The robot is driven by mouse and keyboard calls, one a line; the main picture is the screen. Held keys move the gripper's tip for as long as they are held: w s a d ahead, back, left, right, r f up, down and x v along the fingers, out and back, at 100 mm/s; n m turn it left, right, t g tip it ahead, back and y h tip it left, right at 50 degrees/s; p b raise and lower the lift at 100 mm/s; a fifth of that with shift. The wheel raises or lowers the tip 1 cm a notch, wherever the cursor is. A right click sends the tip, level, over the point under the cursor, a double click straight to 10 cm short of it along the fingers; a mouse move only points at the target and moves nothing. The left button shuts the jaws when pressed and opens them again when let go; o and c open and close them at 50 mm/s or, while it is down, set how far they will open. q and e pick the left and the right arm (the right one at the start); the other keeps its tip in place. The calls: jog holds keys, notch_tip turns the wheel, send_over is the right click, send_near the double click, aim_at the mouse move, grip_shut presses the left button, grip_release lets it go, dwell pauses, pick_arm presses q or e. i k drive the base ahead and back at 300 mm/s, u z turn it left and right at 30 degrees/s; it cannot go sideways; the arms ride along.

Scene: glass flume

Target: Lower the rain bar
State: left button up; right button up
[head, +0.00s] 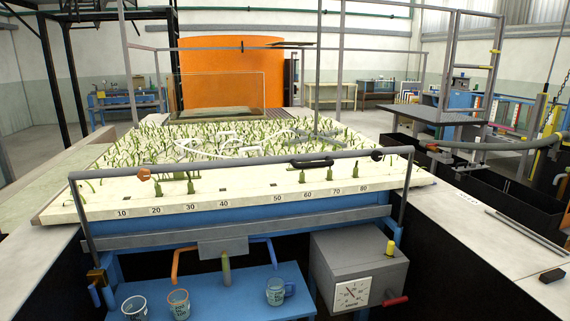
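A grey horizontal bar (230,166) spans the front of the planted bed on two side posts. I take it to be the rain bar, but no label shows this. It stands raised above the bed's front edge and slopes slightly in the picture, higher at right. A black handle (311,162) shows at the bar, right of the middle. An orange knob (144,174) shows near its left end and a black knob (377,155) near its right end. Neither of my grippers is in view, and nothing is seen touching the bar.
The pale bed (250,197) carries green plants and numbers along its front. A blue shelf (220,300) below holds three cups. A grey box (360,270) with a dial, yellow knob and red handle stands right of it. Pale ledges flank the bed; a rod (525,232) lies on the right ledge.

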aim_at(329, 158)
jog(key=z, duration=0.05)
jog(key=i, duration=0.9)
jog(key=u, duration=0.8)
jog(key=k, duration=0.7)
jog(key=z, duration=0.3)
jog(key=i, duration=0.5)
jog(key=z, duration=0.05)
